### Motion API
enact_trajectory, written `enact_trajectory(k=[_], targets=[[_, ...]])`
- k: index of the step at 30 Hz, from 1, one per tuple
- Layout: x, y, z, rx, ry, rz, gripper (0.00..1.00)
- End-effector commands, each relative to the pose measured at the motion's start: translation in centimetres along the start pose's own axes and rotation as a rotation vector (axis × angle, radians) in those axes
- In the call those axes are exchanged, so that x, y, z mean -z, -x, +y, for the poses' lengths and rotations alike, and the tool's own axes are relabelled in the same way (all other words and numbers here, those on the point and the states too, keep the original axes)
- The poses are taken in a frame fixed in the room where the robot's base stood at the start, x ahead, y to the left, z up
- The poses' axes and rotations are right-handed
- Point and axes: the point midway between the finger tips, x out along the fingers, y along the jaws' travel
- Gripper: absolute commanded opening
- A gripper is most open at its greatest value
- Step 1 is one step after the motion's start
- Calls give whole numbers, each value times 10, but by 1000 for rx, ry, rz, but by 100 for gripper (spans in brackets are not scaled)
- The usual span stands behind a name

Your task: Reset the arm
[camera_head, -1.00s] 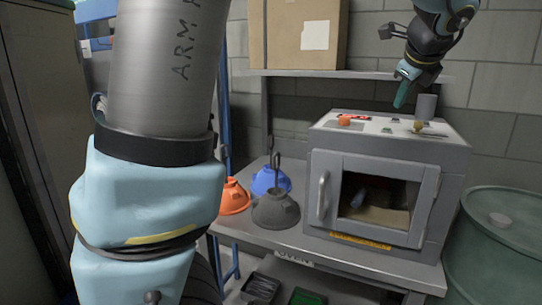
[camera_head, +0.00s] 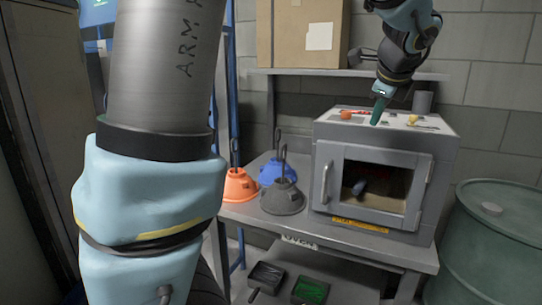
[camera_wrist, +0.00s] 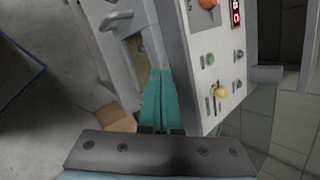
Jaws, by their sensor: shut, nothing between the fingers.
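My gripper (camera_head: 378,112) is above the front top edge of the grey oven (camera_head: 375,225), fingers pointing down. Its teal fingers are together with nothing between them, as the wrist view also shows (camera_wrist: 158,100). In the wrist view the oven's control panel (camera_wrist: 215,60) lies just right of the fingers, with a yellow lever and a red display. I cannot tell whether the fingers touch the oven. The oven door is shut, with a window and a handle on its left. A dark object (camera_head: 359,187) shows dimly inside.
Orange (camera_head: 240,185), blue (camera_head: 275,172) and dark grey (camera_head: 283,197) hoods with upright hooks stand on the metal bench (camera_head: 255,217) left of the oven. A cardboard box (camera_head: 300,32) sits on the shelf above. A green drum (camera_head: 490,245) stands at right. Black and green trays (camera_head: 310,290) are below.

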Motion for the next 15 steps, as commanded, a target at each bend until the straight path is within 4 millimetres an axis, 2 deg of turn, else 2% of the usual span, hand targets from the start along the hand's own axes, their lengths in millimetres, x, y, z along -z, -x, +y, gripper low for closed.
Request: enact_trajectory(k=[8, 11, 15], targets=[[-44, -40, 76, -155, 389, 3, 0], [-64, -56, 120, -234, 616, -11, 0], [-90, -72, 202, -367, 1048, -65, 0]])
